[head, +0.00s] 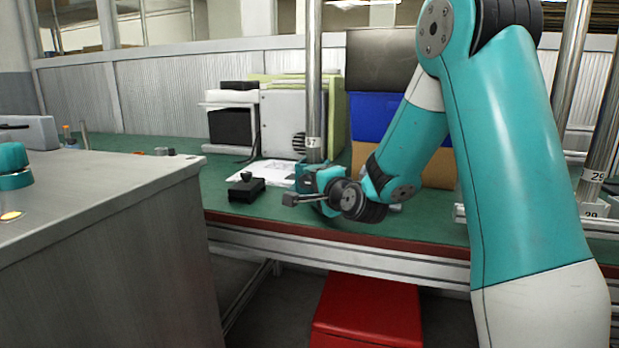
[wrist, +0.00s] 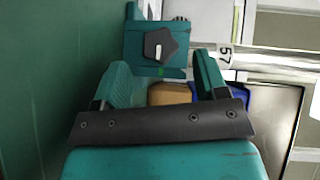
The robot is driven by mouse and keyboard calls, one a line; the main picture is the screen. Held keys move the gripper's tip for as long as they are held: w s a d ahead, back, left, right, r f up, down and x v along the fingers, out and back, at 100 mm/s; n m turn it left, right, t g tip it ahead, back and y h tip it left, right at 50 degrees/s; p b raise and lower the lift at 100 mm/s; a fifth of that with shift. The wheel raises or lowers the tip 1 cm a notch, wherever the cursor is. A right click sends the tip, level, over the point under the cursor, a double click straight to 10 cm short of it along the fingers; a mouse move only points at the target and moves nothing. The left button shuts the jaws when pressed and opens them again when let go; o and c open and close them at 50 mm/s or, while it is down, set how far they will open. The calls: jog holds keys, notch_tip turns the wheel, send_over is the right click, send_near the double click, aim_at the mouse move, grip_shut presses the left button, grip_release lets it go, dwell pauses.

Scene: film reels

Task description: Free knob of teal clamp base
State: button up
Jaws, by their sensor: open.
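The teal clamp base (wrist: 133,48) sits around the foot of a metal pole (wrist: 270,63) marked 57. Its dark knob (wrist: 160,44), with a white mark on its face, faces the wrist camera. In the head view the clamp base (head: 304,180) is on the green bench, partly hidden by my wrist. My gripper (wrist: 161,60) is open, its two teal fingers pointing toward the knob, one on each side of it in the picture. Nothing is between the fingers; they appear short of the knob. In the head view my gripper (head: 322,184) is close to the clamp, its fingers hard to make out.
A black box with a small knob (head: 246,188) and papers (head: 268,172) lie left of the clamp. A blue bin (head: 372,116) stands behind. A grey cabinet (head: 100,205) is at left, and a red box (head: 368,310) is under the bench.

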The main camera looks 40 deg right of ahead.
aim_at(308, 181)
jog(key=shift+w+d+f, duration=0.1)
jog(key=shift+w+f, duration=0.05)
jog(key=shift+w, duration=0.65)
jog(key=shift+w+d+f, duration=0.1)
jog(key=shift+w, duration=0.7)
jog(key=shift+c, duration=0.2)
jog(key=c, duration=0.9)
jog(key=shift+r, duration=0.1)
jog(key=shift+p, duration=0.4)
